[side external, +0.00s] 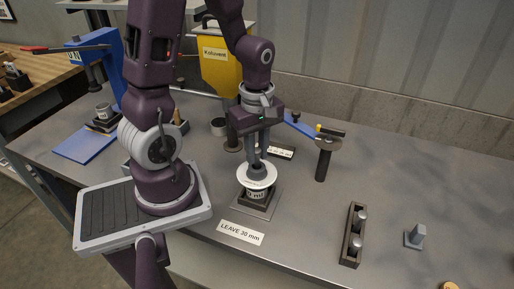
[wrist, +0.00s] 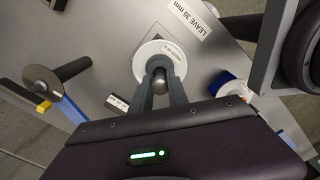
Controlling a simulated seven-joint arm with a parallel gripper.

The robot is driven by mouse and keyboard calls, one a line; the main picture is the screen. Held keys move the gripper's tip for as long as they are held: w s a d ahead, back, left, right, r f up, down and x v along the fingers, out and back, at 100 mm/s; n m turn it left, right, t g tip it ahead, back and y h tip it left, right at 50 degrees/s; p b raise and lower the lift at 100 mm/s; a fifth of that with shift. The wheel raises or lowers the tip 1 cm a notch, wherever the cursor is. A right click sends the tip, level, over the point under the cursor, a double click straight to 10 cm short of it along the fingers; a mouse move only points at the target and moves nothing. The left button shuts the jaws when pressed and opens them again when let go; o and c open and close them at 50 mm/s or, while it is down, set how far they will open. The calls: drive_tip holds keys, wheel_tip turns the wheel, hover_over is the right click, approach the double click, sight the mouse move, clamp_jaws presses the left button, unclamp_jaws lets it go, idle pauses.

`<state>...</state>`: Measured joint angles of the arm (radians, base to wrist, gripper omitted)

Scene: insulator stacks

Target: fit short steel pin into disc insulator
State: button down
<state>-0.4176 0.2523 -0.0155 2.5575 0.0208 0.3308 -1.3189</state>
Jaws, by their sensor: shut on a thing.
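The white disc insulator (side external: 268,180) sits on a dark square block on a grey plate near the middle of the bench. It also shows as a white ring in the wrist view (wrist: 145,66). My gripper (side external: 257,168) points down over the disc's centre. Its fingers are shut on a short steel pin, whose rounded grey end shows between the fingertips in the wrist view (wrist: 159,84). The pin lines up roughly with the disc's middle. Its lower end is hidden by the fingers, so I cannot tell whether it is inside the socket.
A "LEAVE 30 mm" label (side external: 241,233) lies in front of the disc. A disc-topped stand (side external: 322,160), yellow hopper (side external: 222,75) and blue press (side external: 82,150) stand around.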

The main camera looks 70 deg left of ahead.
sight(257, 150)
drive_tip(key=shift+f, duration=0.7)
drive_tip(key=c, duration=1.2)
unclamp_jaws()
wheel_tip(257, 150, up, 7)
drive_tip(key=shift+r, duration=0.1)
drive_tip(key=s+d+r+m+t, duration=0.2)
drive_tip(key=d+r+m, duration=0.1)
drive_tip(key=m, duration=0.3)
drive_tip(key=s+d+r+m+t, duration=0.1)
drive_tip(key=s+d+r+m, duration=0.1)
drive_tip(key=r+m, duration=0.3)
drive_tip(key=s+d+r+m+t, duration=0.2)
drive_tip(key=s+d+r+m, duration=0.1)
drive_tip(key=m, duration=0.5)
drive_tip(key=shift+d+r+m+t, duration=0.3)
drive_tip(key=shift+d+r, duration=0.15)
drive_tip(key=shift+r, duration=0.1)
